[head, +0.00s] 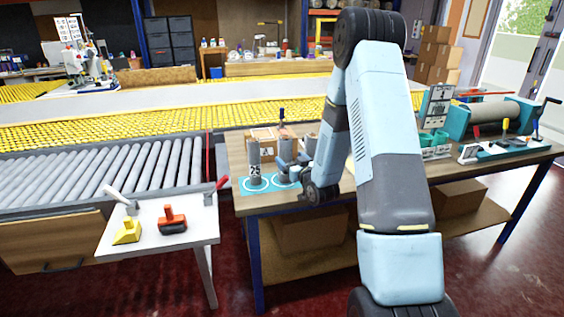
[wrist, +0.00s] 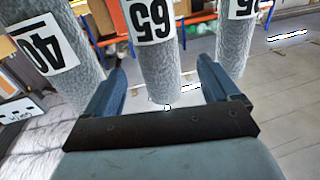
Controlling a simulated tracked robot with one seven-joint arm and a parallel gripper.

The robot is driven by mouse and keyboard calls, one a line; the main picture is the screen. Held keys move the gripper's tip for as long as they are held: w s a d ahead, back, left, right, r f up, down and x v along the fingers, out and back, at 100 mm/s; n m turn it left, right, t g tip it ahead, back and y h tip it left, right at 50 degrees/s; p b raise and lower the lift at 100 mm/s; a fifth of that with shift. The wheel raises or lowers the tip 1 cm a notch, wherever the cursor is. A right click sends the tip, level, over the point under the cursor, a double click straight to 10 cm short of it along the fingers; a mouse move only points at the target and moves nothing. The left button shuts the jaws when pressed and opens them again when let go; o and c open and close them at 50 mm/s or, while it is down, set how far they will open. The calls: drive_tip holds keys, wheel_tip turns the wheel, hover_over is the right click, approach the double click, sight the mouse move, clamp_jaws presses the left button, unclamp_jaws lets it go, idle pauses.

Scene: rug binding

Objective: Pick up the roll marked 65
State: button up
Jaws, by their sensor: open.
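The roll marked 65 (wrist: 152,55) is a grey, upright roll with a white label, central in the wrist view. My gripper (wrist: 161,72) is open, one finger on each side of this roll, with a gap visible on both sides. In the head view my gripper (head: 289,166) is at the rolls on the teal mat (head: 251,189) and hides part of the middle roll (head: 285,142). The roll marked 40 (wrist: 62,50) is on the left in the wrist view. Another roll (wrist: 236,40), its label cut off, is on the right. The roll marked 25 (head: 254,158) is leftmost in the head view.
A cardboard box (head: 263,137) sits behind the rolls on the wooden workbench (head: 300,203). A teal roller machine (head: 490,115) stands at the bench's right. A small white table (head: 190,230) with tools is at left, in front of a roller conveyor (head: 120,172).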

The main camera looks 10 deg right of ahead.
sight(283, 150)
drive_tip(key=shift+w+a+r, duration=0.1)
drive_tip(key=shift+w+a, duration=0.1)
drive_tip(key=shift+w, duration=1.05)
drive_tip(key=shift+w+a, duration=0.2)
drive_tip(key=shift+w, duration=1)
drive_tip(key=shift+w+a+r, duration=0.1)
drive_tip(key=shift+w+a, duration=0.1)
drive_tip(key=shift+w, duration=1.05)
drive_tip(key=c, duration=1)
drive_tip(key=shift+c, duration=0.5)
